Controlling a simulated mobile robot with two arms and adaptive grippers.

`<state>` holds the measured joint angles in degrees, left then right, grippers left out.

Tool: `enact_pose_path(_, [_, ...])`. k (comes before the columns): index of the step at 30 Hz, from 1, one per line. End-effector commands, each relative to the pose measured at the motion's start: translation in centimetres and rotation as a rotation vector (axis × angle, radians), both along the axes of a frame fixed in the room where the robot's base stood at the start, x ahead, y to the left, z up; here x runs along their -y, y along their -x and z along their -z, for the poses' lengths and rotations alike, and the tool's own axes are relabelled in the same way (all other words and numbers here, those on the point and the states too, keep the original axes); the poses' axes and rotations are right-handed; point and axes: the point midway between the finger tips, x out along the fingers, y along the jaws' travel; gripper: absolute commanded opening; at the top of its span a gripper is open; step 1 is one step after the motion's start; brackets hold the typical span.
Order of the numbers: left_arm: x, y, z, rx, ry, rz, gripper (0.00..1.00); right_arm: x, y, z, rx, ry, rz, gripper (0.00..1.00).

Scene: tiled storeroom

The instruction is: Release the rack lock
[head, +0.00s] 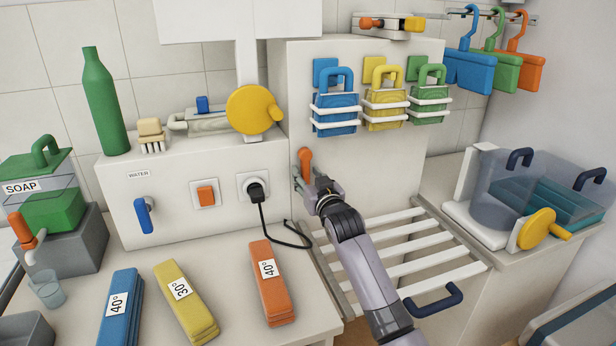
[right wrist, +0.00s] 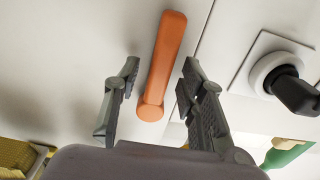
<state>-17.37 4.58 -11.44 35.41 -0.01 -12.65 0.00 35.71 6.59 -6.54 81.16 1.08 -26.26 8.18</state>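The rack lock looks to be the orange lever (head: 305,159) on the white panel above the slatted white rack (head: 393,240). The lever stands nearly upright. In the right wrist view the orange lever (right wrist: 163,62) lies between my two fingers, with a gap on each side. My right gripper (head: 302,182) is open at the lever's lower end, and its fingers partly hide that end in the head view. A dark blue handle (head: 434,302) sits at the rack's front. My left gripper is not in view.
A black plug (head: 255,190) with a hanging cable is close to the left of my right gripper. Blue, yellow and green baskets (head: 335,113) hang above. Folded cloths (head: 268,280) lie on the counter at the front left.

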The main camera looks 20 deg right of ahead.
Motion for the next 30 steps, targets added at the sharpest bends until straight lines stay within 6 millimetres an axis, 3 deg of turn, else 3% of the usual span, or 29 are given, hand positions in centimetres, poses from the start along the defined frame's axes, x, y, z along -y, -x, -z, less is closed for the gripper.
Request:
enact_pose_path(16, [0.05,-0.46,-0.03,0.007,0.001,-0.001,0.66,0.02,0.03,0.03,-0.001,0.000,0.000,0.00])
enact_pose_path(30, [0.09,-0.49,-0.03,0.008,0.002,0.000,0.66,0.02,0.03,0.04,-0.001,0.000,0.000,0.00])
